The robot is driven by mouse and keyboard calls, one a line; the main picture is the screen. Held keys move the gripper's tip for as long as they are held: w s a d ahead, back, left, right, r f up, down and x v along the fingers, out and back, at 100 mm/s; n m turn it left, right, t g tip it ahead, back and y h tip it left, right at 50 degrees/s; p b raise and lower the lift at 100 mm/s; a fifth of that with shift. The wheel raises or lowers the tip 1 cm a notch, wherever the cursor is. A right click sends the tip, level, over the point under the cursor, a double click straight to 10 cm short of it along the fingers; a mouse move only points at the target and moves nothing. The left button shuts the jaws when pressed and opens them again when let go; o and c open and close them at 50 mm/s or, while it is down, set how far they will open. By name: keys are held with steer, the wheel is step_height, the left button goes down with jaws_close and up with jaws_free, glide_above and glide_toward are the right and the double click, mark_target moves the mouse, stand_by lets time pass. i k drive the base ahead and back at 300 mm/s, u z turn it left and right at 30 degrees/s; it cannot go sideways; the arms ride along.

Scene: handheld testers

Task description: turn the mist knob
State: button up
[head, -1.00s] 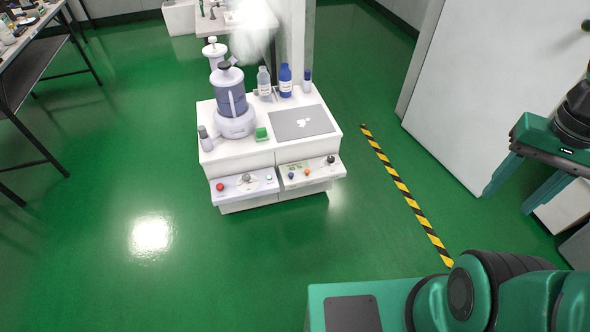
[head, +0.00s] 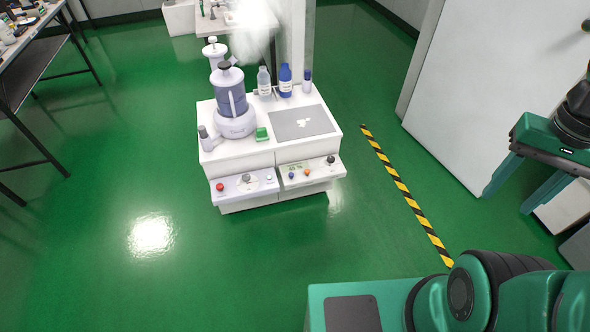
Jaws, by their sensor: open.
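A white cabinet (head: 238,159) carries two sloped control panels on its front. The left panel (head: 232,191) has a red button (head: 220,187), a grey knob (head: 246,178) and a small pale button. The right panel (head: 317,178) has a blue button (head: 291,174), an orange button (head: 307,172), a small display and a dark grey knob (head: 331,160). The labels are too small to read, so I cannot tell which knob is the mist knob. My gripper (head: 507,204) is at the right edge, open and empty, its two green fingers pointing down, far from the panels.
On the cabinet stand a purple-and-white device (head: 232,105), several bottles, a green block (head: 262,134) and a grey plate (head: 301,123). White mist (head: 252,32) hangs behind. Green floor is clear in front.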

mark_target(246, 177)
steer(key=k, duration=1.3)
steer(key=u, duration=0.4)
steer(key=i, duration=0.55)
steer(key=u, duration=0.6)
steer(key=i, duration=1.35)
steer(key=z, duration=0.55)
